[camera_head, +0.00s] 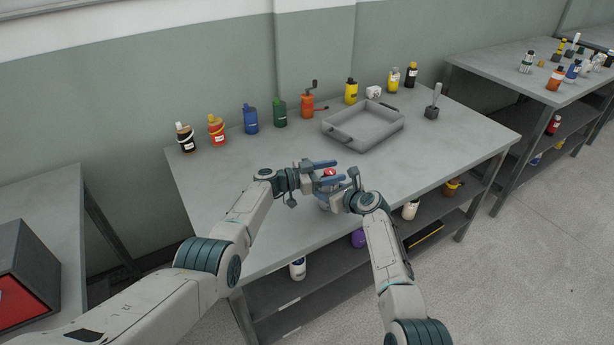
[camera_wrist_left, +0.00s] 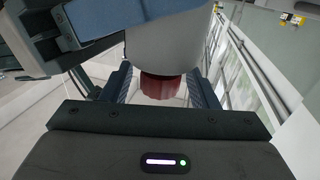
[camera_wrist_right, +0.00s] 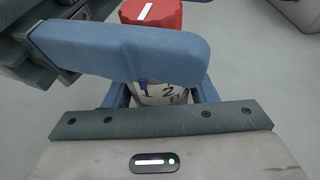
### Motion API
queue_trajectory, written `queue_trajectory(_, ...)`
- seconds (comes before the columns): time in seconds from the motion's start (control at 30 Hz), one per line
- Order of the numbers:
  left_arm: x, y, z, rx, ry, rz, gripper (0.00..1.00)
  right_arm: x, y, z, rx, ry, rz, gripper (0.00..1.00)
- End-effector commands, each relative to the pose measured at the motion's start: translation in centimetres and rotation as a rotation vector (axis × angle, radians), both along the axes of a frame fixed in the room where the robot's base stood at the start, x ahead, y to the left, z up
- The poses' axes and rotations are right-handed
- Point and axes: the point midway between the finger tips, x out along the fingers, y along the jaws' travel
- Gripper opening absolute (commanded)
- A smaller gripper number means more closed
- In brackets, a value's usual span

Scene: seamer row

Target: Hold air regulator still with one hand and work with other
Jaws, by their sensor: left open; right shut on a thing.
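The air regulator has a red knob (camera_head: 329,172) over a pale body, near the table's front edge. In the right wrist view its red knob (camera_wrist_right: 152,14) bears a white line, and its white body (camera_wrist_right: 160,95) bears dark digits. My right gripper (camera_head: 338,190) is shut on the body. My left gripper (camera_head: 326,171) is open with its fingers on either side of the knob; contact cannot be told. In the left wrist view the knob (camera_wrist_left: 160,87) shows between the fingers, beside the pale body (camera_wrist_left: 165,45). A blue finger hides part of the regulator in the right wrist view.
A grey tray (camera_head: 398,132) lies further back on the table (camera_head: 222,190). Several bottles and cans, including a blue one (camera_head: 250,119), line the table's back edge. A dark stand (camera_head: 432,111) is at the right. The table's left part is clear.

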Motion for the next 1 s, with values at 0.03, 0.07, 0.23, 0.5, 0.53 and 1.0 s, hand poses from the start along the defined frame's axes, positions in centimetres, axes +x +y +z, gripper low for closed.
queue_trajectory(0.03,-0.3,0.5,-0.2,0.002,-0.002,0.001,0.54,0.0,0.0,-0.1,-0.001,0.001,0.0,0.26)
queue_trajectory(0.07,-0.4,0.8,-0.1,0.002,-0.001,0.001,0.54,0.0,0.0,-0.1,-0.001,0.001,0.0,0.26)
queue_trajectory(0.23,-1.4,3.5,-0.1,0.004,-0.003,0.002,0.54,0.0,0.0,-0.1,-0.001,0.002,0.0,0.26)
queue_trajectory(0.5,-3.4,8.2,-0.1,0.004,-0.002,0.001,0.54,0.0,-0.1,-0.1,-0.001,0.002,0.0,0.26)
queue_trajectory(0.53,-3.5,8.6,-0.1,0.004,-0.001,0.002,0.54,0.0,-0.1,-0.1,-0.001,0.002,0.0,0.26)
queue_trajectory(1.0,-4.1,10.1,-0.1,0.002,0.0,0.0,0.54,0.0,-0.1,-0.1,-0.002,0.001,-0.001,0.26)
